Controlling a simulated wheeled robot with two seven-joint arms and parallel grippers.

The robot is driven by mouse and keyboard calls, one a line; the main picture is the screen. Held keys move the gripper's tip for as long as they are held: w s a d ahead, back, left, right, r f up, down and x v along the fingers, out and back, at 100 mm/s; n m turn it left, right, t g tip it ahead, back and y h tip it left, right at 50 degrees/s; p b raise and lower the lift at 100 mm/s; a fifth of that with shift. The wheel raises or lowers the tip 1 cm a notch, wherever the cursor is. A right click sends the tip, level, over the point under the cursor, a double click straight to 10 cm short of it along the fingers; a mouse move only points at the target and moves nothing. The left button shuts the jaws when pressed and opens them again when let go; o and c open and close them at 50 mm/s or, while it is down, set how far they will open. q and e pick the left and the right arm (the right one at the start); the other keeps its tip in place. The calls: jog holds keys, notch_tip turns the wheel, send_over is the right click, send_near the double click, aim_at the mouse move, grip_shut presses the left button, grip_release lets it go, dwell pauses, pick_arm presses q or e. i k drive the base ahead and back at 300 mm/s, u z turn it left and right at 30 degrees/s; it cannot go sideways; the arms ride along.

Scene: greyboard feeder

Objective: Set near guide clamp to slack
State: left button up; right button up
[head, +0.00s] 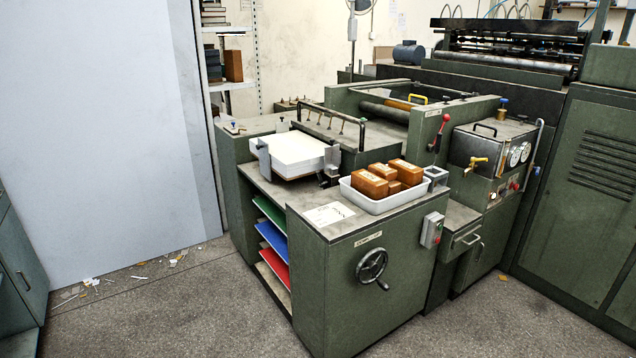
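A stack of white board (294,150) lies on top of the green feeder. A grey metal guide (332,157) stands at the stack's right side, with a small dark clamp-like part (327,180) at its foot near the stack's front corner. Another grey guide plate (263,158) stands at the stack's left side. Which part is the near guide clamp, and how it is set, is too small to tell. Neither of my grippers is in the head view.
A white tray (388,207) with several brown blocks sits right of the stack. A paper sheet (329,214) lies on the top's front. A handwheel (372,266) and a switch box (432,230) stick out from the cabinet. The floor (170,318) in front is clear except for scraps.

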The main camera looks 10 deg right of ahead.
aim_at(321, 184)
jog(key=z, duration=0.05)
jog(key=i, duration=1.05)
jog(key=u, duration=0.05)
